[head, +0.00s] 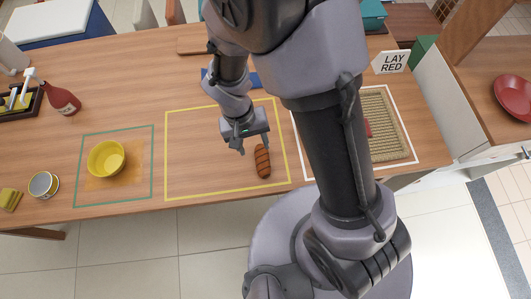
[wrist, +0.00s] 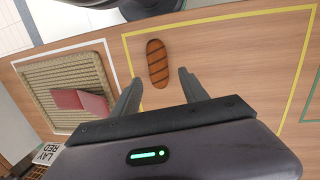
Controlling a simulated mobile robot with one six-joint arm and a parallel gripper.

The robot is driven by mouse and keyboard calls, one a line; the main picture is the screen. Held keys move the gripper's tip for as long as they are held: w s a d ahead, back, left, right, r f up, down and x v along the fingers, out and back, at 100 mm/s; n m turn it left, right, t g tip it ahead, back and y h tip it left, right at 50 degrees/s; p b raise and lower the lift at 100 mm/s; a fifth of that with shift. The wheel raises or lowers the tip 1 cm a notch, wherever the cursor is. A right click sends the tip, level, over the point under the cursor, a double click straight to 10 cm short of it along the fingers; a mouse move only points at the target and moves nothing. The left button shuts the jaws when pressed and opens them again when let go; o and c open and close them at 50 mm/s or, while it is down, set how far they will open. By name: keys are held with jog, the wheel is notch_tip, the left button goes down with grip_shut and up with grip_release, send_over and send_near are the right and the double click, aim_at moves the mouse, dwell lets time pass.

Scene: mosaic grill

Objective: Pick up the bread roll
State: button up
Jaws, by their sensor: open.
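The bread roll (head: 262,160) is brown and elongated with dark grill stripes. It lies on the wooden table inside the yellow outlined area, near its front right corner. My gripper (head: 254,150) is open and empty above the table, over the yellow area beside the roll. In the wrist view the roll (wrist: 157,63) lies ahead of the two spread fingers (wrist: 160,90), roughly in line with the gap between them. The fingers do not appear to touch it.
A woven mat (head: 393,130) in a white outline lies right, holding a red item (wrist: 80,101) and partly hidden by my arm. A "LAY RED" sign (head: 391,62) stands behind it. A yellow bowl (head: 106,159) sits left in a green outline. A red bottle (head: 62,98) stands farther left.

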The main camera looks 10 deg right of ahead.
jog(key=b, duration=0.2)
send_over(262, 158)
jog(key=a, duration=0.1)
notch_tip(262, 158, down, 5)
jog(key=shift+s+a+f, duration=0.1)
jog(key=shift+a, duration=0.05)
jog(key=f+b, duration=0.1)
jog(key=f, duration=0.1)
jog(key=d+f+b, duration=0.1)
jog(key=f, duration=0.2)
jog(key=shift+f, duration=0.2)
jog(key=shift+d+r, duration=0.1)
jog(key=shift+r, duration=0.05)
grip_shut()
jog(key=shift+r, duration=0.15)
jog(key=shift+r, duration=0.3)
jog(key=r+p, duration=0.2)
jog(key=r, duration=0.1)
jog(key=shift+a, duration=0.3)
jog(key=s+a, duration=0.1)
jog(key=a, duration=0.3)
jog(key=s+a+p, duration=0.1)
jog(key=s+a, duration=0.1)
jog(key=a, duration=0.3)
jog(key=s+a+r+p, duration=0.1)
jog(key=s+a, duration=0.1)
jog(key=a, duration=0.3)
jog(key=shift+s+a, duration=0.15)
jog(key=shift+a, duration=0.1)
